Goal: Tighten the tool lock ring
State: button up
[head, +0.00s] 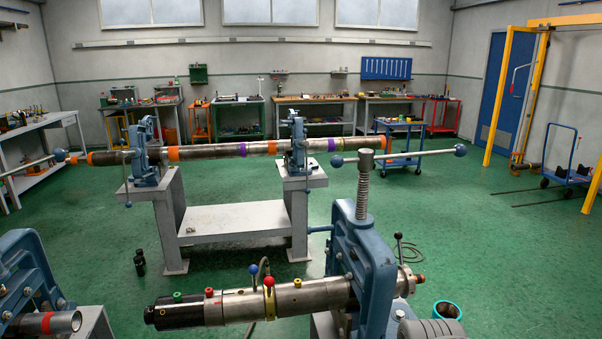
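A metal cylindrical tool (318,296) lies level in the near blue vise (365,255). Its left end is black, with green and red knobs on top. A yellow ring (269,302) goes around its middle, with a red ball on top. A blue ball lever (253,270) stands just left of it. I cannot tell for sure which band is the lock ring, or how tight it is. The tool's right end (418,279) sticks out past the vise, with an orange tip. My gripper is not in view.
A long banded pipe (215,151) rests across two blue vises on a grey stand (235,226). Another blue vise (30,275) holds a pipe at lower left. A dark bottle (139,258) stands on the green floor. A teal-rimmed bucket (446,311) is at lower right. Open floor lies right.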

aim_at(269, 281)
jog(key=u, duration=0.4)
jog(key=k, duration=0.3)
jog(key=u, duration=1.6)
jog(key=i, duration=0.5)
